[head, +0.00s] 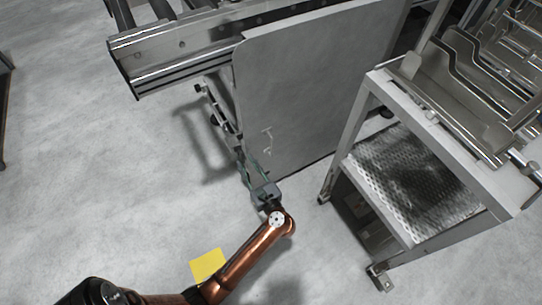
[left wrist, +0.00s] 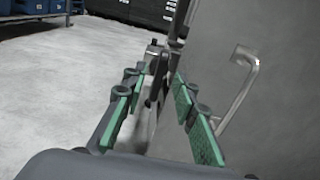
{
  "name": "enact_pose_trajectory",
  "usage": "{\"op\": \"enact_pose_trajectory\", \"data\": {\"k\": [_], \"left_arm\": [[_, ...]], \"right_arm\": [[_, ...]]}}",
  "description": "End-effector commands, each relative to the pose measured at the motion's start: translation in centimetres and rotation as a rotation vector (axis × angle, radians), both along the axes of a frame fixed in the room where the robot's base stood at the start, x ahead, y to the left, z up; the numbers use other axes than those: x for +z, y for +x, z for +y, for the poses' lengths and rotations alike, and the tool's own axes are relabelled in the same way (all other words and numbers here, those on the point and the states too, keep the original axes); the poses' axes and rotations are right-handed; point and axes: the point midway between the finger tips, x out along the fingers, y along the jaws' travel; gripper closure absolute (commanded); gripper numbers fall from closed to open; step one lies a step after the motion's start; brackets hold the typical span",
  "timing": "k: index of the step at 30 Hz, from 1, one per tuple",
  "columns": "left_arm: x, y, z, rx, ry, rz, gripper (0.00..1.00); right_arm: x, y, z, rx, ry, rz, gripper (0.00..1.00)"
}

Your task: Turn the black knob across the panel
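My left gripper (head: 251,163) is at the lower left edge of a large upright grey panel (head: 300,85). In the left wrist view its two green-padded fingers (left wrist: 159,82) are apart. A dark upright part with a metal top (left wrist: 155,60) shows between and beyond the fingertips; I cannot tell whether it is the black knob or whether a finger touches it. A bent metal handle (head: 267,140) is on the panel's face; it also shows right of the fingers in the left wrist view (left wrist: 240,85). My right gripper is not in view.
A metal frame with small dark parts (head: 222,120) runs along the panel's left edge. A steel cart with a perforated shelf (head: 400,180) stands at the right. A yellow square (head: 208,265) lies on the floor near my arm. Open floor is at the left.

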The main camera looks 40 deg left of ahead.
Motion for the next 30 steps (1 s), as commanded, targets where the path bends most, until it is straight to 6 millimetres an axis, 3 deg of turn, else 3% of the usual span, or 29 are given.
{"op": "enact_pose_trajectory", "data": {"k": [6, 17, 30], "left_arm": [[-0.2, 1.0, 2.4, -0.002, 0.003, 0.002, 0.74], [0.0, 1.3, 2.9, -0.002, 0.002, 0.0, 0.74], [0.0, 1.3, 2.9, -0.002, 0.002, 0.001, 1.0]], "right_arm": [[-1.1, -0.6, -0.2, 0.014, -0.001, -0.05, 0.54], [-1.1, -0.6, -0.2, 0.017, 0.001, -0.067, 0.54], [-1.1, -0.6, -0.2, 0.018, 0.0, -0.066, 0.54]]}}
